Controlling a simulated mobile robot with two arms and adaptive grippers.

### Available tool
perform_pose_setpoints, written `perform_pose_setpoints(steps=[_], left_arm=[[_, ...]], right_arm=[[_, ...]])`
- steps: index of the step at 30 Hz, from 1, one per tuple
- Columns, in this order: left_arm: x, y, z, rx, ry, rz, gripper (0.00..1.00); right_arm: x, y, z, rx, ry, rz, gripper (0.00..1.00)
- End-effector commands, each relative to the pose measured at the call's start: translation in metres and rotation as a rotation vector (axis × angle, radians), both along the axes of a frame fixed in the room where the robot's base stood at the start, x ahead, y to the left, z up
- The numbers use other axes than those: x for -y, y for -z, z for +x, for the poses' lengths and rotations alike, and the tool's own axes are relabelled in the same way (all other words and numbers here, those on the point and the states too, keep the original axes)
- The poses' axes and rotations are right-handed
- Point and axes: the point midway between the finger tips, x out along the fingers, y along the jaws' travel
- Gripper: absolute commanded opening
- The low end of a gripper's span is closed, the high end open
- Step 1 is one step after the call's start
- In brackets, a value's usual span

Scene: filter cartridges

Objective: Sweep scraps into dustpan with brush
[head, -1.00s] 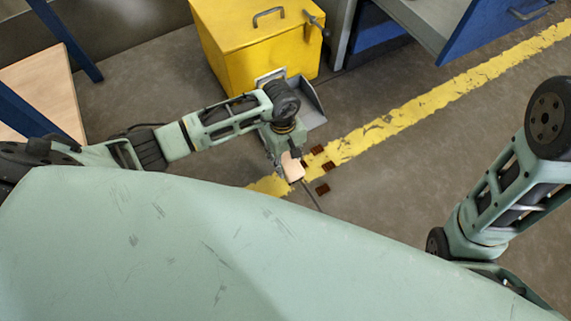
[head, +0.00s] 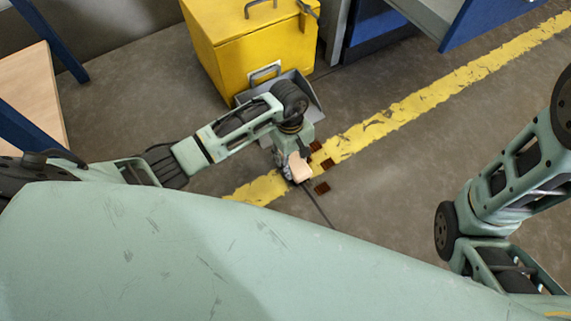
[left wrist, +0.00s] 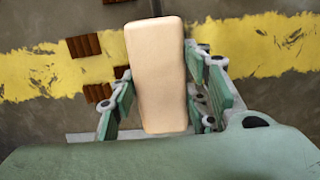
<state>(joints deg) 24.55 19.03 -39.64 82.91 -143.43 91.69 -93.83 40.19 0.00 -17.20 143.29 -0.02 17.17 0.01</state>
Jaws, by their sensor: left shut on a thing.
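The brush, seen as a pale wooden block (head: 301,168), is in my left gripper (head: 295,158), low over the floor. The left wrist view shows the block (left wrist: 157,75) between the two fingers, which are shut on it. Its bristles are hidden there. Several dark brown ridged scraps lie on the floor just right of the brush, one (head: 327,163) by the yellow line and one (head: 321,187) nearer me. In the left wrist view scraps (left wrist: 84,45) lie left of the block. The grey dustpan (head: 308,92) lies behind my left wrist, partly hidden. My right gripper is out of view.
A yellow bin (head: 245,60) stands right behind the dustpan. A worn yellow floor line (head: 430,97) runs diagonally past the scraps. A blue drawer unit (head: 485,20) is at the back right, and a wooden-topped bench (head: 30,95) at the left. The floor right of the scraps is clear.

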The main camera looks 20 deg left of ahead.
Motion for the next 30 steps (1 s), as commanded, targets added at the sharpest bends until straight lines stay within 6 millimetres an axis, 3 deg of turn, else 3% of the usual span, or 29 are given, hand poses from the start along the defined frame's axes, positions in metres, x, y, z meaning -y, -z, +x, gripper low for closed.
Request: perform_pose_setpoints(steps=[3, 12, 30], left_arm=[[-0.002, -0.018, -0.001, 0.001, 0.0, 0.003, 0.1], [-0.004, -0.039, -0.003, 0.002, 0.0, 0.001, 0.1], [-0.002, -0.043, -0.005, 0.0, -0.012, 0.0, 0.1]], right_arm=[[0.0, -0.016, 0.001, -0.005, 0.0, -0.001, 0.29], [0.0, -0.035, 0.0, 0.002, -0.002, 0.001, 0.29], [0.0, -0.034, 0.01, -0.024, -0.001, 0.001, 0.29]])
